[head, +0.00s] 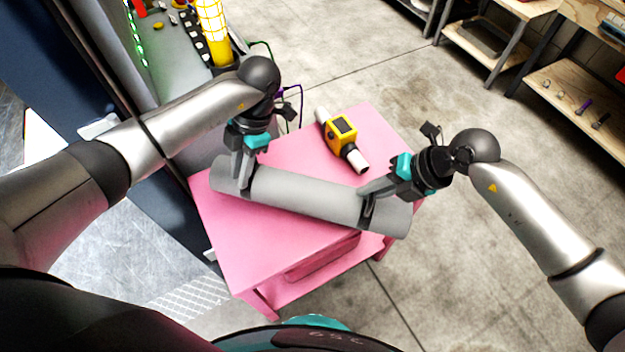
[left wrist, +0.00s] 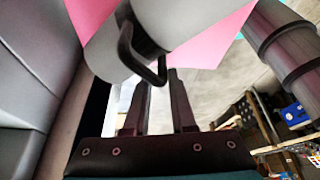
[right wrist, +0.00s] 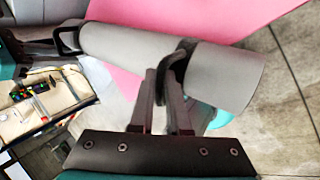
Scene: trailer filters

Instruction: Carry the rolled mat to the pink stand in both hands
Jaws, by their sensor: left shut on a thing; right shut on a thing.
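The rolled mat (head: 305,195) is a long grey cylinder with dark loop handles near its ends. It lies across the front part of the pink stand's top (head: 295,150), or just above it; I cannot tell if it touches. My left gripper (head: 243,182) is shut on the mat's left handle (left wrist: 140,55), which shows in the left wrist view. My right gripper (head: 370,197) is shut on the right handle (right wrist: 178,65), seen in the right wrist view. The mat's right end sticks out past the stand's right edge.
A dark cabinet with a yellow lamp (head: 213,32) and cables stands behind at left. Wooden shelves (head: 560,85) are at the far right. The concrete floor (head: 440,280) at right is clear.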

